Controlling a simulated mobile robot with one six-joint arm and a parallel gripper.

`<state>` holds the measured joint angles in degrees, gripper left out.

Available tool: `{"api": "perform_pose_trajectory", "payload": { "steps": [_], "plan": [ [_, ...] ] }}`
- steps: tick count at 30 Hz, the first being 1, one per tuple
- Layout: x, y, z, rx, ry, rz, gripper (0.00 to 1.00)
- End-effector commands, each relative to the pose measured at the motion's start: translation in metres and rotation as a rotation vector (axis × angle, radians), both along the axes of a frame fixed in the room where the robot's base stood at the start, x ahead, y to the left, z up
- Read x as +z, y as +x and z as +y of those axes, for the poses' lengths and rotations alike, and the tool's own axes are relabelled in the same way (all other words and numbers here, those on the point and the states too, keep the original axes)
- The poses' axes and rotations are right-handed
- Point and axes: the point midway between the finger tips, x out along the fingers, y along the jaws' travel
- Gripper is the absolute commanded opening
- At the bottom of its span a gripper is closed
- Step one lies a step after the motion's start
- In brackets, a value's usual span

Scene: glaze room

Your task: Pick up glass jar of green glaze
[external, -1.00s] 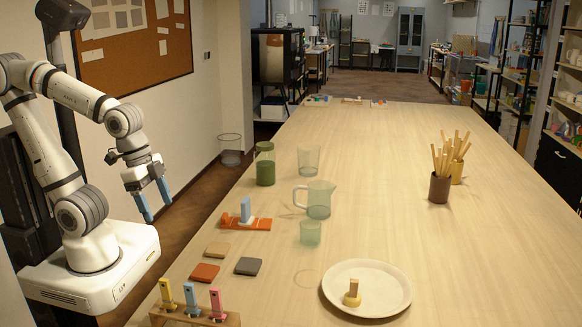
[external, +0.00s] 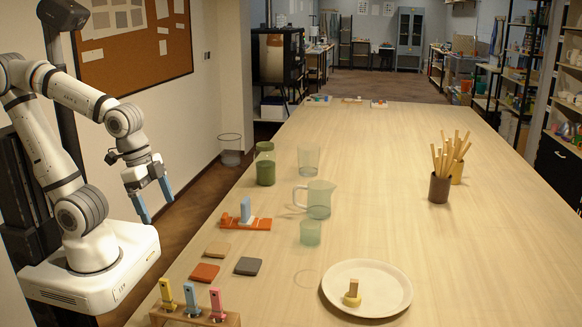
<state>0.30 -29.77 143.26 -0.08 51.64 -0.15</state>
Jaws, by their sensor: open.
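The glass jar of green glaze (external: 265,172) stands upright near the left edge of the long table. Its lower part is dark green and its upper part is clear glass. My gripper (external: 157,205) hangs to the left of the table, beyond its edge, with its two blue fingers pointing down and apart. It is open and empty, well apart from the jar.
Close to the jar stand a clear glass (external: 308,160), a glass pitcher (external: 319,199) and a small green cup (external: 310,233). An orange stand (external: 259,224) lies nearer the table edge. A white plate (external: 390,291) is in front. The table's middle is clear.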

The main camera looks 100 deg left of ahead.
Motion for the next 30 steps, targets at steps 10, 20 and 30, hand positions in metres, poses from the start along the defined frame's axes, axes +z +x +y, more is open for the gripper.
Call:
{"api": "perform_pose_trajectory", "payload": {
  "steps": [10,20,30],
  "plan": [
    [0.012,0.016,0.01,0.11,-0.018,0.01,0.93],
    [0.065,0.121,0.119,0.942,-0.151,0.065,0.93],
    [0.07,0.18,0.306,1.896,-0.28,0.08,0.93]
  ]
}}
